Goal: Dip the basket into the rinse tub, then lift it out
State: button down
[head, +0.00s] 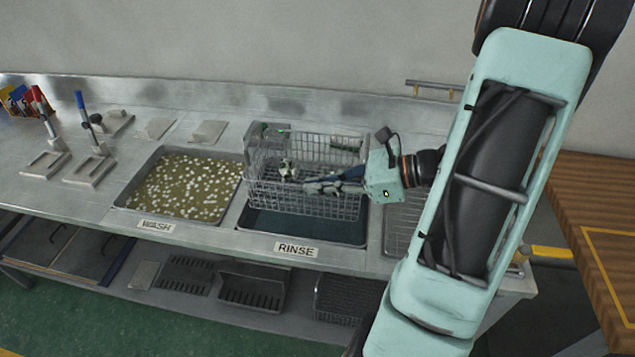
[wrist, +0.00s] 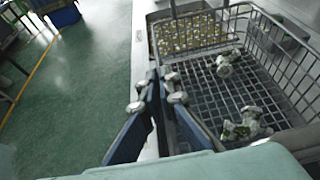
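The grey wire basket (head: 310,203) is at the rinse tub (head: 300,239), its floor about level. Dark water shows in front of the basket; whether its floor touches the water cannot be told. Several small whitish-green parts lie in the basket (wrist: 285,75) in the wrist view. My gripper (head: 325,187) comes from the right and reaches along the basket's near side. In the wrist view its blue fingers (wrist: 158,92) are close together at the basket's near rim, with a narrow gap. They appear shut on that rim, though the contact is partly hidden.
The wash tub (head: 180,187), with many pale bits floating in it, is left of the rinse tub. A drain grid (head: 400,222) lies to the right. Small clamp stands (head: 95,145) stand at the far left. A wooden table (head: 600,200) is at the right.

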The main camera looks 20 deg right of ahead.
aim_at(323, 217)
jog(key=shift+f+b, duration=3.9)
jog(key=shift+f, duration=1.7)
jog(key=shift+r, duration=0.15)
dwell(2.2)
